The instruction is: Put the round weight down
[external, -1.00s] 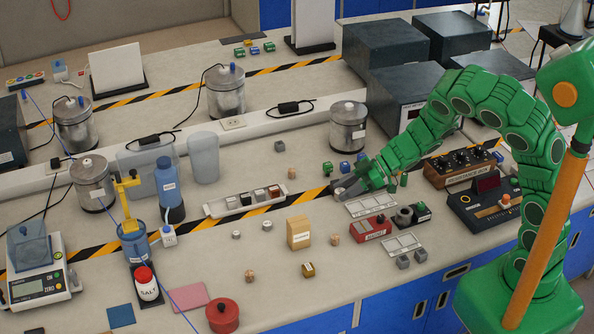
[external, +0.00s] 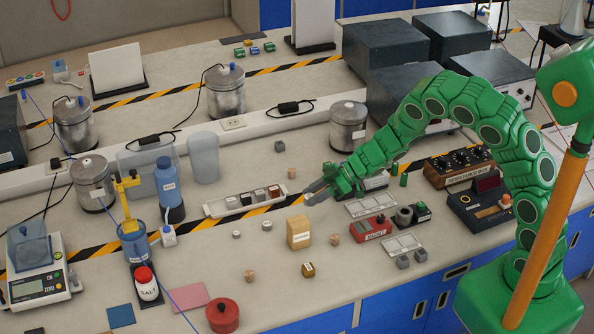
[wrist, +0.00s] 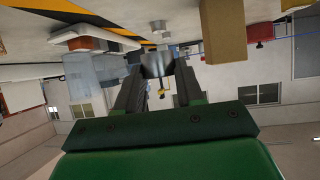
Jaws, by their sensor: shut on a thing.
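My gripper (external: 316,193) is shut on a small round metal weight, held above the bench near the striped tape. In the external view the fingers mostly hide the weight. In the wrist view the grey, shiny round weight (wrist: 157,64) sits between the tips of the two dark fingers (wrist: 157,80). Two similar small silver round pieces (external: 236,234) (external: 267,225) stand on the bench to the left of my gripper.
A white tray of small blocks (external: 226,206) lies left of my gripper. A wooden block (external: 299,232) stands just in front of it, and a red magnet box (external: 371,229) to the right. Bare bench lies around the two silver pieces.

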